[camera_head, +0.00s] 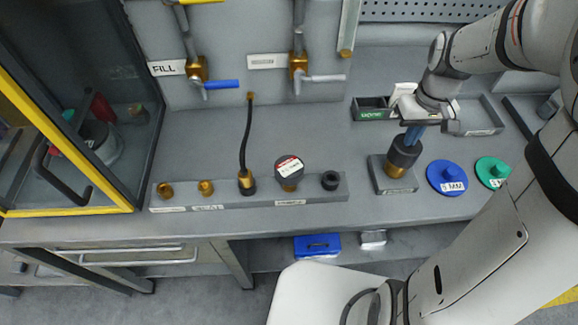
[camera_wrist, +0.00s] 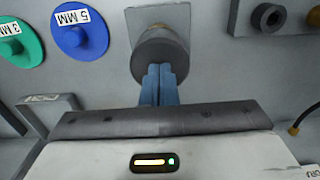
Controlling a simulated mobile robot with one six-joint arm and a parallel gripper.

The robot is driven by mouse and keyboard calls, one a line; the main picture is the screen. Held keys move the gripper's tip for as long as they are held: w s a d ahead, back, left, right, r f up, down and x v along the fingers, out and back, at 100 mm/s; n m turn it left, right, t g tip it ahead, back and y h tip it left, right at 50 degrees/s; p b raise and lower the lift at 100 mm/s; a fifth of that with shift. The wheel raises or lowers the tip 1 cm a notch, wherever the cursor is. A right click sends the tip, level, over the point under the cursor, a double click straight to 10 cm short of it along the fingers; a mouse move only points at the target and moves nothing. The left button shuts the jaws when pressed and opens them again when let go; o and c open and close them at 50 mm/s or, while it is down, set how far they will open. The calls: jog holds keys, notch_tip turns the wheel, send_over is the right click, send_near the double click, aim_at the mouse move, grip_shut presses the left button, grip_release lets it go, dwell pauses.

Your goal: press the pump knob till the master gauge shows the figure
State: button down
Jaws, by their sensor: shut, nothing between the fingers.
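The dark, round pump knob (camera_head: 404,150) stands on a brass stem on a grey block (camera_head: 379,177), right of centre on the bench. It also shows at the top middle of the wrist view (camera_wrist: 166,46). My gripper (camera_head: 412,138) has its blue fingers shut together and empty, tips at the knob's top; I cannot tell whether they touch it. The fingers also show in the wrist view (camera_wrist: 159,70). A dark round part with a white and red label (camera_head: 289,167), possibly a gauge, sits on the fitting rail. No readable gauge dial or figure shows.
A blue 5 MM disc (camera_head: 447,178) and a green disc (camera_head: 492,172) lie right of the knob. The rail (camera_head: 325,195) carries brass fittings and a black hose (camera_head: 245,135). A blue-handled valve (camera_head: 221,84) is on the back panel. A small tray (camera_head: 371,102) stands behind.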

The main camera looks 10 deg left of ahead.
jog(key=shift+f+b, duration=0.3)
jog(key=shift+f, duration=0.25)
jog(key=shift+r+p, duration=1.1)
jog(key=shift+r, duration=0.4)
notch_tip(320, 180, up, 5)
jog(key=p, duration=0.3)
jog(key=shift+p, duration=0.4)
jog(key=s+r+m+t+b, duration=0.2)
jog(key=s+r+m+t, duration=0.1)
jog(key=s, duration=1.1)
jog(key=shift+s+a+r+m, duration=0.2)
jog(key=shift+s+r+m, duration=0.1)
jog(key=shift+r, duration=0.4)
